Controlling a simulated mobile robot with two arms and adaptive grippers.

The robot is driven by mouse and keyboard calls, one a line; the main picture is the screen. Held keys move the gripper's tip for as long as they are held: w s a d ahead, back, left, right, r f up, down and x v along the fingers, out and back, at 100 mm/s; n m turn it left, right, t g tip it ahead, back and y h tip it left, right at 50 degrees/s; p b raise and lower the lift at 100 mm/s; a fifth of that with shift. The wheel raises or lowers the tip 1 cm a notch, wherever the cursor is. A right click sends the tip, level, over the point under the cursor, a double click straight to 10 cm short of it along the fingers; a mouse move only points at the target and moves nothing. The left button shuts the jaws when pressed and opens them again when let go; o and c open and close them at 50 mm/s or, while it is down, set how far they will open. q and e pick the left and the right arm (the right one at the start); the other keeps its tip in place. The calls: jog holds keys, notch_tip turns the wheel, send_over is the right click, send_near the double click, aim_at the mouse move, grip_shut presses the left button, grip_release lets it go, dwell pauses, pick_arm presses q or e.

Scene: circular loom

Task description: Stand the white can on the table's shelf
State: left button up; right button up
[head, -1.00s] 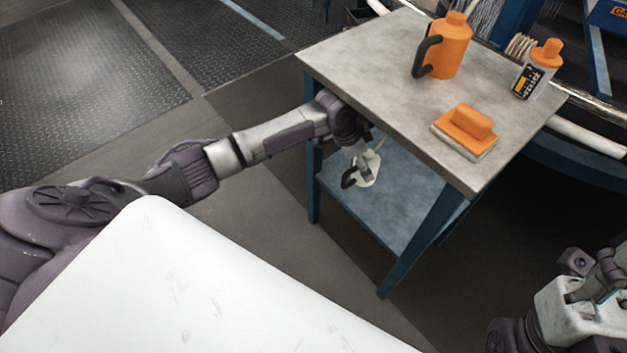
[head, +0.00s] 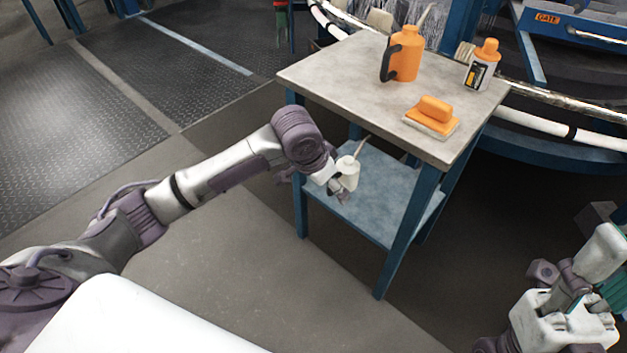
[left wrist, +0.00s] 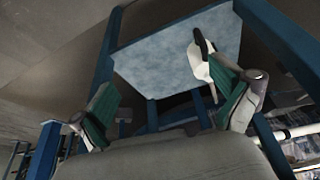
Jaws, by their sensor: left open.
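My left gripper (head: 335,190) is close beside the can, at the shelf's left edge. In the left wrist view its green-padded fingers (left wrist: 168,105) are wide apart, with nothing between them. The can's base contact is partly hidden by the gripper. My right gripper (head: 606,292) is at the lower right, its fingertips unclear.
On the grey tabletop (head: 350,85) stand an orange can (head: 405,55) with a dark handle, an orange-capped bottle (head: 481,68) and an orange-handled brush or block (head: 432,115). Blue table legs (head: 405,235) flank the shelf. Loom rails lie behind.

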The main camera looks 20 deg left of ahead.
pick_arm(q)
jog(key=s+r+n+y, duration=0.1)
jog(key=s+r+n, duration=0.2)
jog(key=s+r, duration=0.2)
jog(key=shift+a+r+n+t, duration=0.3)
jog(key=shift+a+r, duration=0.15)
jog(key=shift+r, duration=0.45)
jog(key=shift+s, duration=0.1)
